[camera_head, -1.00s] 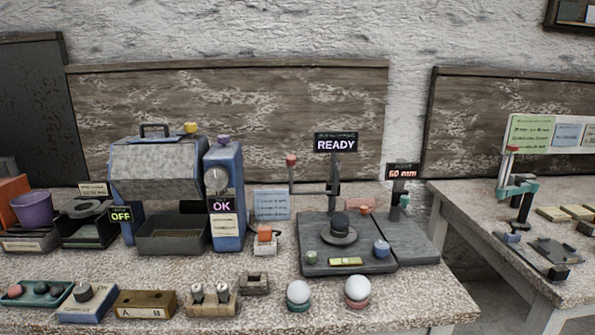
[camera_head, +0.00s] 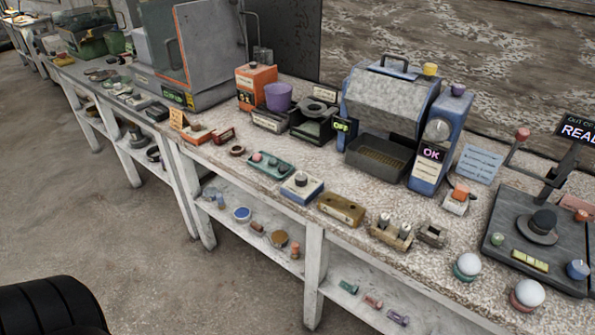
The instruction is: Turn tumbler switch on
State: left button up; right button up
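The tumbler is likely the blue machine with a grey speckled hood (camera_head: 391,98) at the back of the bench. A small sign beside it reads OFF (camera_head: 341,125). A blue column with a round dial (camera_head: 437,130) and an OK display (camera_head: 431,154) stands at its right. A small white box with an orange top (camera_head: 457,196), possibly a switch, sits on the bench right of the column. Which part is the tumbler switch I cannot tell for sure. Neither of my grippers is in view.
A black plate with a dark knob (camera_head: 540,225) and two white balls on stands (camera_head: 467,266) are at the right. A purple cup (camera_head: 278,97) and orange box (camera_head: 256,84) are left of the machine. Small blocks line the front edge. Open floor (camera_head: 150,240) lies at lower left.

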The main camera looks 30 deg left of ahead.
aim_at(300, 178)
jog(key=u, duration=1.05)
